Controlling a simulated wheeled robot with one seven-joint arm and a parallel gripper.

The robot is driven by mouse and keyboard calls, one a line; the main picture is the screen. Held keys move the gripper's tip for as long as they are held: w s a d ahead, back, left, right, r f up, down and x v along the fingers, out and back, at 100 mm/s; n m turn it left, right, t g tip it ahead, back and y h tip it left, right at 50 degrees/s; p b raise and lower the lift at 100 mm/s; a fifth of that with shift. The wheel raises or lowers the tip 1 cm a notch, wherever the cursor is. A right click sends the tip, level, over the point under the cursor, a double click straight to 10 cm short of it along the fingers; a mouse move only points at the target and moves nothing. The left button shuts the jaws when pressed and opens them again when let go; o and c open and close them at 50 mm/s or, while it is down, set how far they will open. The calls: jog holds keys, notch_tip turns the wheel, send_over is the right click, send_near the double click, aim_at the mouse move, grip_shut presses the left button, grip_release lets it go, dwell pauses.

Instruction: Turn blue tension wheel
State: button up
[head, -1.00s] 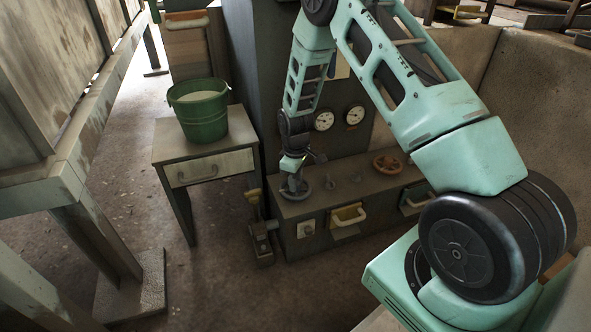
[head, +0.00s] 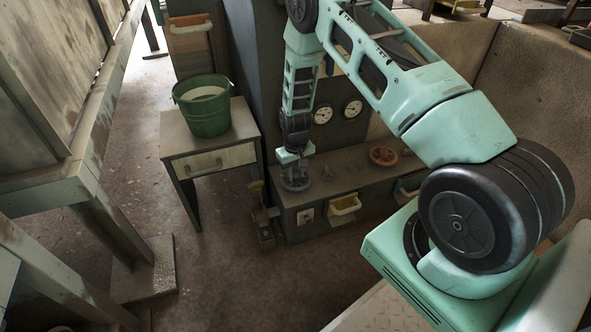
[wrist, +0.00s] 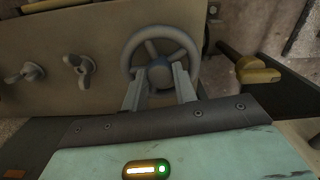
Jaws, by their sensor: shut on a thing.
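The tension wheel (head: 296,185) is a spoked grey-blue hand wheel on the left end of the low grey bench. My gripper (head: 294,168) reaches down onto it from above. In the wrist view the wheel (wrist: 191,45) shows its round rim, spokes and a bluish centre hub (wrist: 159,73). The two fingers of my gripper (wrist: 160,80) lie one on each side of the hub, across the near part of the wheel, and are shut on it. The exact finger contact is partly hidden.
Small wing-shaped knobs (wrist: 80,68) and an orange-brown hand wheel (head: 383,156) sit along the bench (head: 340,169). Two gauges (head: 323,114) are behind. A yellow-handled lever (wrist: 252,70) stands beside the bench. A green bucket (head: 207,116) stands on a small table (head: 213,160) at left.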

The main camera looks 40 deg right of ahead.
aim_at(296, 175)
dwell(0.4)
jog(key=o, duration=0.7)
jog(key=shift+r, duration=0.1)
notch_tip(296, 175, up, 17)
jog(key=p, duration=0.5)
jog(key=shift+r+p, duration=0.15)
jog(key=shift+p, duration=0.25)
